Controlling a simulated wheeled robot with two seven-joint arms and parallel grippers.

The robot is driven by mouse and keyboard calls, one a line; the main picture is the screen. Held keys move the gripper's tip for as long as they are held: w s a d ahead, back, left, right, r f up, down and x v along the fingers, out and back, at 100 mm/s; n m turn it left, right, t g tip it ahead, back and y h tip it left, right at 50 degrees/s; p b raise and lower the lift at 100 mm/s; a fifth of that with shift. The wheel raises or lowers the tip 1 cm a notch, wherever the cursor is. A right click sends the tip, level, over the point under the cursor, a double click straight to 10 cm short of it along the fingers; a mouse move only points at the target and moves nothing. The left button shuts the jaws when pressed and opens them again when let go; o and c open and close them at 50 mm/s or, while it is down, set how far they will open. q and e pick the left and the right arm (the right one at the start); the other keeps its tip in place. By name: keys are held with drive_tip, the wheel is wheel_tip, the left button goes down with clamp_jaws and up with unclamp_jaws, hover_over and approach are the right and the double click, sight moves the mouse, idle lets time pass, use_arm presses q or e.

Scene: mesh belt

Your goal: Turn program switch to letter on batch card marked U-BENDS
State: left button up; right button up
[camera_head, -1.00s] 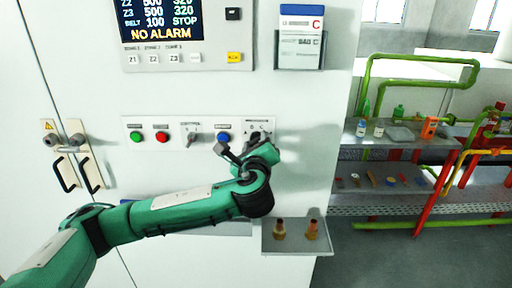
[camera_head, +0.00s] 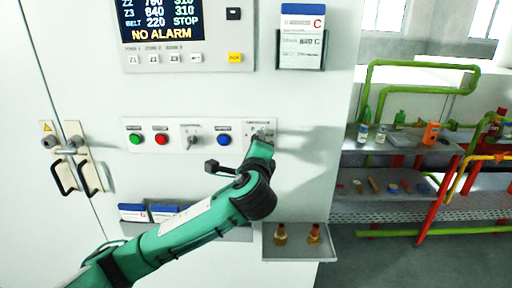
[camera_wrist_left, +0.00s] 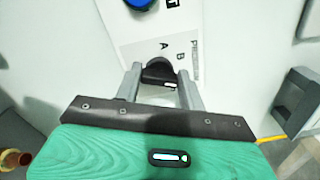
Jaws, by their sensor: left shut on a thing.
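The program switch is the black knob at the right end of the control panel, seen in the left wrist view (camera_wrist_left: 158,68). My left gripper (camera_wrist_left: 160,76) is shut on it, one grey finger on each side; in the head view the gripper (camera_head: 261,138) largely hides the knob. Letters A and B show on the plate beside the knob; other letters are hidden or unclear. My right gripper is not in view.
Green (camera_head: 136,139) and red (camera_head: 161,139) buttons, a grey selector (camera_head: 193,141) and a blue button (camera_head: 223,140) line the panel. The display (camera_head: 160,20) reads NO ALARM. Blue-topped cards (camera_head: 133,212) stand in a lower rack. A small shelf (camera_head: 296,254) holds two brass fittings.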

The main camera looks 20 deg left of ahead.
use_arm(q)
drive_tip(key=shift+f, duration=0.1)
drive_tip(key=o, duration=1)
drive_tip(key=b+v, duration=0.2)
drive_tip(key=v, duration=1.2)
drive_tip(key=shift+b, duration=0.35)
drive_tip(key=shift+w, duration=0.1)
